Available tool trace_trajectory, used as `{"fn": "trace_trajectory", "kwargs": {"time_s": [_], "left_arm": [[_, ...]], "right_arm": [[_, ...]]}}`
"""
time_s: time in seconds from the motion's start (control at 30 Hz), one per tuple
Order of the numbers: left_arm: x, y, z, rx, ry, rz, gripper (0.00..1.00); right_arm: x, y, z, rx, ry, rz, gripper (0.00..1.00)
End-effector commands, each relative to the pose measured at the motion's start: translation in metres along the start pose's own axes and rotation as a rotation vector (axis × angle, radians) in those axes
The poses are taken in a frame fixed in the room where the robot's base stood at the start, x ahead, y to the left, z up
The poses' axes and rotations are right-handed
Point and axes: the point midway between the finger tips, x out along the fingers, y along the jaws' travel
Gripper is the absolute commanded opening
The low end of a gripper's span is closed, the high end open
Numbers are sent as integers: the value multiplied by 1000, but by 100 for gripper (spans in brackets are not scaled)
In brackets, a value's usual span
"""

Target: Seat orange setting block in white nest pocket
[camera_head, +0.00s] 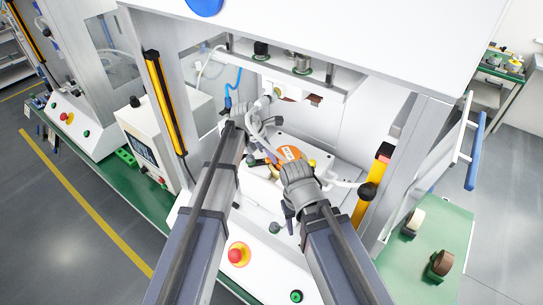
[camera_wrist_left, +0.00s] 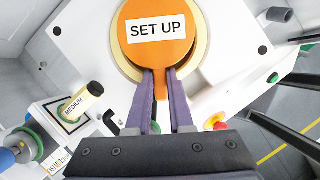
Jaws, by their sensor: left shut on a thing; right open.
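The orange setting block (camera_wrist_left: 158,50) is a round disc with a white "SET UP" label and a narrow tab. My left gripper (camera_wrist_left: 161,78) is shut on that tab. The block lies over the gold-rimmed pocket (camera_wrist_left: 201,50) of the white nest (camera_wrist_left: 225,75), with part of the rim showing around it. I cannot tell whether it is fully down. In the head view the block (camera_head: 289,153) is partly hidden behind my right wrist. My left gripper (camera_head: 272,158) is beside it. My right gripper (camera_head: 289,212) is open, in front of the nest.
A gauge labelled MEDIUM (camera_wrist_left: 82,102) stands left of the nest in the wrist view. The press frame and yellow light curtains (camera_head: 166,103) flank the work space. A red stop button (camera_head: 238,254) is in front. Tape rolls (camera_head: 441,263) lie on the green bench at right.

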Motion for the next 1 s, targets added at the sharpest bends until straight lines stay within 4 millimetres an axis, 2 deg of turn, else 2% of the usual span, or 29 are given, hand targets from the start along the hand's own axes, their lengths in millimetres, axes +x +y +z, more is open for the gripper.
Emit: {"fn": "trace_trajectory", "kwargs": {"time_s": [0.43,1.0], "left_arm": [[-17,0,7,0,-1,0,0],[-16,0,7,0,-1,0,0]], "right_arm": [[-18,2,1,0,0,0,50],[-18,2,1,0,0,0,50]]}}
